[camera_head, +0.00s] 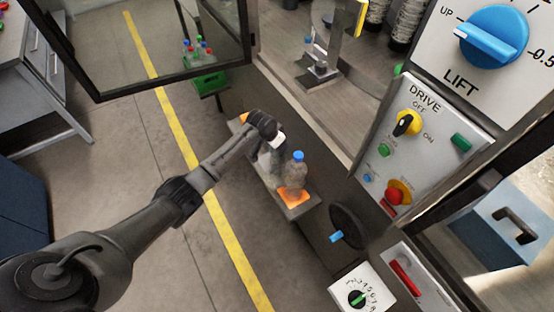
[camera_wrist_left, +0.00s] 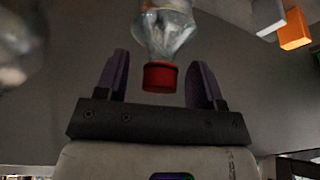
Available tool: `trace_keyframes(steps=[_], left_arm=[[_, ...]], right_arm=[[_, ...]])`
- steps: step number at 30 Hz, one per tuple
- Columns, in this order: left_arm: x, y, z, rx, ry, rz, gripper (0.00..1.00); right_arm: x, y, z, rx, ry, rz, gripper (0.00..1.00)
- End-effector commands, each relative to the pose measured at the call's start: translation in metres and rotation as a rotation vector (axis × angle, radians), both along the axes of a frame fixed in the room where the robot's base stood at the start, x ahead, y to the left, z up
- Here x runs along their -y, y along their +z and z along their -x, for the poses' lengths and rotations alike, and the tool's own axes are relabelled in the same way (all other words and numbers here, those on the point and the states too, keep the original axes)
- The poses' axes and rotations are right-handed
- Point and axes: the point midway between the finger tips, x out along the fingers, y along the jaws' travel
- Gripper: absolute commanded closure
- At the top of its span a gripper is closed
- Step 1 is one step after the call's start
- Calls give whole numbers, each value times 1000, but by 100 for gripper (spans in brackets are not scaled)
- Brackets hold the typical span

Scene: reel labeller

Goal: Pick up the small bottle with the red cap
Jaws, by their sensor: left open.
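In the left wrist view, a clear bottle (camera_wrist_left: 166,28) with a red cap (camera_wrist_left: 160,77) shows between the two purple-padded fingers of my left gripper (camera_wrist_left: 158,68). The fingers are open, with a gap on each side of the cap. In the head view, my left gripper (camera_head: 271,146) is over the narrow shelf on the machine's side. It hides the red cap there; a clear bottle body shows partly below it. My right gripper is in neither view.
A bottle with a blue cap (camera_head: 296,170) stands close by on the shelf, near an orange patch (camera_head: 293,197). A blurred object (camera_wrist_left: 18,45) shows at the wrist view's upper left.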

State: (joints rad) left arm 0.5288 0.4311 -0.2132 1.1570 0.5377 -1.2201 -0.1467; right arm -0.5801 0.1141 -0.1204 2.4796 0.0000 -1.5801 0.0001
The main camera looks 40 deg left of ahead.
Motion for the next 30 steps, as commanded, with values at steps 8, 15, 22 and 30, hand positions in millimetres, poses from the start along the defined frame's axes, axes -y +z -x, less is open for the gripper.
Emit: trace_keyframes(steps=[8, 15, 22, 30], left_arm=[[0, 0, 0, 0, 0, 0, 50], [0, 0, 0, 0, 0, 0, 73], [0, 0, 0, 0, 0, 0, 95], [0, 0, 0, 0, 0, 0, 100]], right_arm=[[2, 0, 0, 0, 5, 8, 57], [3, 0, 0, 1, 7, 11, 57], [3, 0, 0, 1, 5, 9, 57], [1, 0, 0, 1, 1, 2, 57]])
